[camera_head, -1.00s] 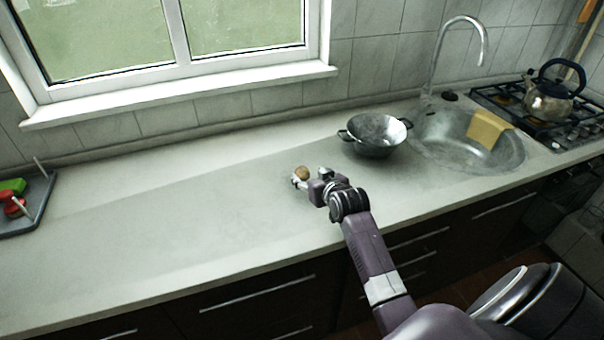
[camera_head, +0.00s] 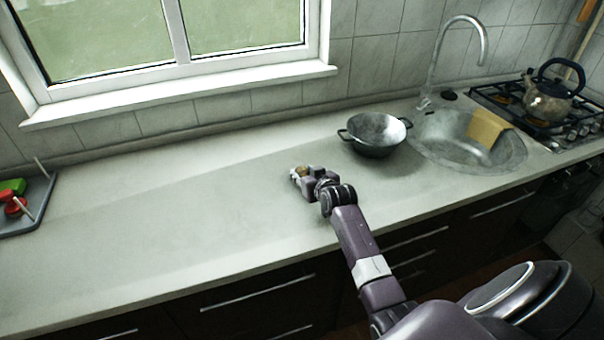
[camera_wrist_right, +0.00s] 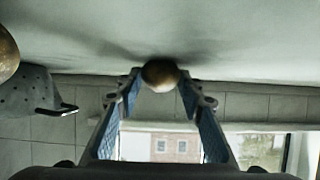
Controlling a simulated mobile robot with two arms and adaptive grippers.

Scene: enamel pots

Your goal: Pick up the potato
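The small brown potato (camera_head: 304,168) lies on the grey counter, left of the metal colander (camera_head: 375,135). My right gripper (camera_head: 300,173) is low over the counter at the potato and partly hides it in the head view. In the right wrist view, the potato (camera_wrist_right: 160,75) sits between the two fingertips (camera_wrist_right: 161,83). The fingers are apart, one on each side of it, with only slim gaps; firm contact does not show. The potato appears to rest on the counter. My left gripper is not in view.
The colander stands close behind and right of my gripper. The sink (camera_head: 470,150) with a yellow cloth (camera_head: 487,128) and the stove with a kettle (camera_head: 550,98) are farther right. A grey tray (camera_head: 38,212) is at the far left. The counter between is clear.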

